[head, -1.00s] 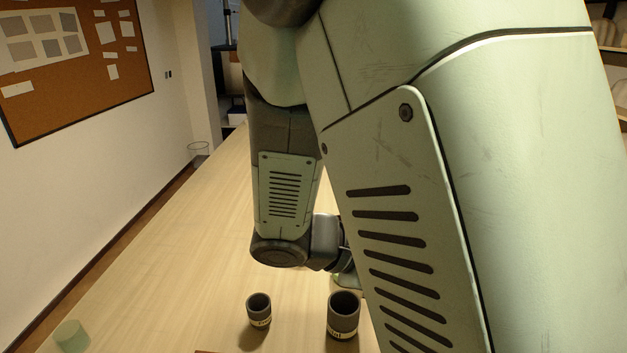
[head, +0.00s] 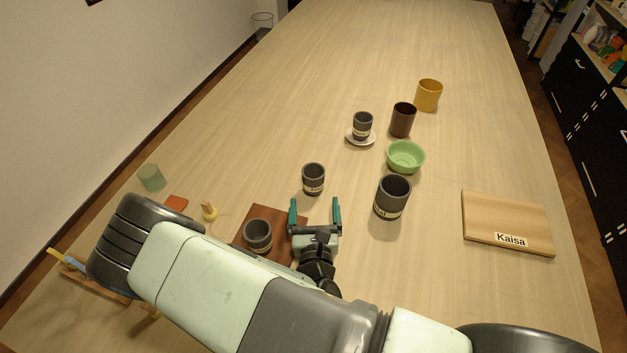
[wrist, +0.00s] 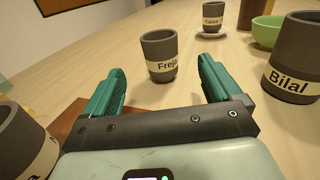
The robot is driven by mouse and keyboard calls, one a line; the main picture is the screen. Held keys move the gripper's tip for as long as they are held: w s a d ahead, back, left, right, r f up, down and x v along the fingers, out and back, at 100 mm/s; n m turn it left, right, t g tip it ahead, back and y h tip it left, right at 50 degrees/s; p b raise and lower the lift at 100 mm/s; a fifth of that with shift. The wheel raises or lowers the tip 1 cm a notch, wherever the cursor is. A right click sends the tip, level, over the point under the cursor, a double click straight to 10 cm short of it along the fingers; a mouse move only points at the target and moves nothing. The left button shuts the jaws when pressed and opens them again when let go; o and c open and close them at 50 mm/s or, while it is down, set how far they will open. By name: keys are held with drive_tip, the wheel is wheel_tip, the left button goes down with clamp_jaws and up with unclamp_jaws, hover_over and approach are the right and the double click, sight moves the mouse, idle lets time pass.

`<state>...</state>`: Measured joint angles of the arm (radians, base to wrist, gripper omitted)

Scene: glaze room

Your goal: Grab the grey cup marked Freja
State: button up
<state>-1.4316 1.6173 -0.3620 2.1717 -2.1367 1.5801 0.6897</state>
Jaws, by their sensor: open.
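The grey cup marked Freja (wrist: 159,50) stands upright on the table, just beyond my fingertips in the wrist view, with its label facing me. In the head view the same cup (head: 313,174) stands just ahead of my gripper (head: 315,204). My gripper (wrist: 162,70) is open and empty, its teal fingers spread to either side of the cup's line. The cup appears to be in front of the fingertips, not between them.
A grey cup marked Bilal (head: 393,190) stands to the right. Another grey cup (head: 257,234) is on a brown mat (head: 270,212) to the left. A Kaisa cup (head: 362,122) on a saucer, green bowl (head: 405,160), dark cup (head: 403,119) and yellow cup (head: 429,95) stand farther back.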

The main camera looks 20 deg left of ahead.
sight(314, 184)
drive_tip(key=x, duration=1)
drive_tip(key=shift+w+a, duration=0.1)
drive_tip(key=shift+w, duration=0.15)
drive_tip(key=c, duration=1.1)
